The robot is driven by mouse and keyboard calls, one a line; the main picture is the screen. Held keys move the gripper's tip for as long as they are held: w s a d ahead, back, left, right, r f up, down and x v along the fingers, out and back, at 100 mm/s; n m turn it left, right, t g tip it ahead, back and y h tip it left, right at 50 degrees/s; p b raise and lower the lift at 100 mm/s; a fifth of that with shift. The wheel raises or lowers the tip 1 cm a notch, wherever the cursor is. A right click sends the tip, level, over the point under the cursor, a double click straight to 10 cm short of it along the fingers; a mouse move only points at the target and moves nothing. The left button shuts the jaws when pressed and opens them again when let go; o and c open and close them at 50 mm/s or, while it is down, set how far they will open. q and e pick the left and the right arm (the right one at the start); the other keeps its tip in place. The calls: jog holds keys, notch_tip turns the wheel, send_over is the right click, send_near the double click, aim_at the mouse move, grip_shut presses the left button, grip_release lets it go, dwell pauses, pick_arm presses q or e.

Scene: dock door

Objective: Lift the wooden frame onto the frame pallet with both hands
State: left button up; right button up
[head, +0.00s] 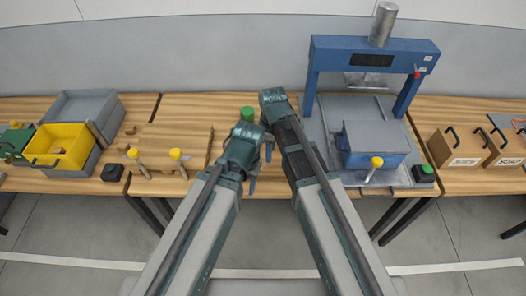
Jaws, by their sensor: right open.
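I make out neither the wooden frame nor the frame pallet in the head view. My two arms reach forward and come close together at the wrists, in front of the workbench. My right gripper (261,168) is open and empty, near the front edge of the bench. My left arm ends beside it, and I cannot make out its jaws.
A blue press (372,48) stands right, then cardboard boxes (458,146). The floor in front looks clear.

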jog(key=a+n, duration=0.2)
jog(key=a, duration=0.1)
jog(key=shift+w+a+n, duration=0.1)
jog(key=shift+w+n, duration=0.3)
jog(key=b, duration=0.9)
send_over(263, 178)
jog(key=f, duration=0.8)
jog(key=shift+w+a+f, duration=0.35)
jog(key=shift+f, duration=0.05)
jog(key=f+b, duration=0.5)
jog(key=shift+d+f, duration=0.15)
jog(key=shift+d, duration=0.15)
grip_shut()
